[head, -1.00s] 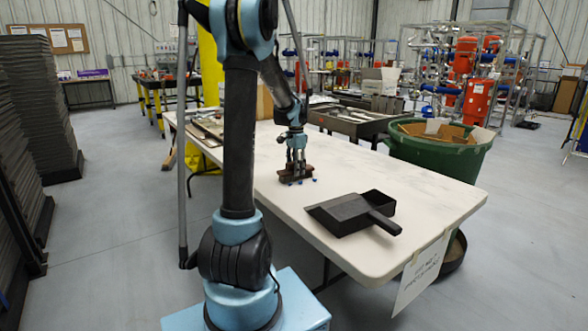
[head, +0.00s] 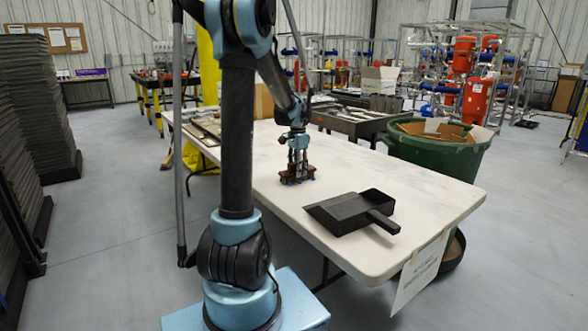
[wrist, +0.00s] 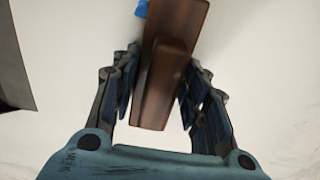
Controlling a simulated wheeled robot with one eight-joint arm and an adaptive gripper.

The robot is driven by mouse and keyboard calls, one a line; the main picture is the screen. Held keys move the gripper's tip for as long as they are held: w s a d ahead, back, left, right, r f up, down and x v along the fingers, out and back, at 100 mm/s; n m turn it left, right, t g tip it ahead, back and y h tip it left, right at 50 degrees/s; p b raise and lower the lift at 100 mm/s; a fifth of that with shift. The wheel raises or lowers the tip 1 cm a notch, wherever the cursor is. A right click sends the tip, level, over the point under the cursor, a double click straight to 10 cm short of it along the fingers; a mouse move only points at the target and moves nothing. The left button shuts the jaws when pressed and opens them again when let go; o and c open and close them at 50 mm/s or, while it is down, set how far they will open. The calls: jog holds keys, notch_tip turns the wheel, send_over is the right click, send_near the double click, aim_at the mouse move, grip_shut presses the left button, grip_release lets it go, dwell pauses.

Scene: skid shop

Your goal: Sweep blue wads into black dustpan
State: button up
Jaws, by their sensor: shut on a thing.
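My gripper (head: 298,163) is shut on a brown wooden brush (head: 297,176), held low at the table top. The wrist view shows the brush (wrist: 172,60) between the two fingers. A blue wad (wrist: 142,9) shows beside the far end of the brush in the wrist view; other wads are hidden or too small to tell. The black dustpan (head: 340,212) lies on the table to the right of and nearer than the brush, its handle pointing to the lower right. A dark edge of the dustpan (wrist: 14,65) shows at the left of the wrist view.
The white table (head: 435,205) is clear around the dustpan. Trays and tools (head: 205,128) lie at its far left end. A green bin (head: 435,155) with cardboard stands beyond the right side. A paper sign (head: 418,272) hangs from the table's near right edge.

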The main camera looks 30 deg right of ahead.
jog(key=shift+s, duration=1.15)
jog(key=shift+s, duration=0.1)
jog(key=shift+s+a, duration=0.1)
jog(key=shift+s, duration=2)
jog(key=shift+s, duration=0.15)
jog(key=shift+s+a, duration=0.1)
jog(key=shift+s, duration=4.15)
jog(key=shift+s, duration=0.1)
jog(key=shift+s+a+r, duration=0.1)
jog(key=shift+s+r, duration=0.1)
jog(key=shift+s, duration=2.05)
jog(key=shift+s+r, duration=0.15)
jog(key=shift+s, duration=2.05)
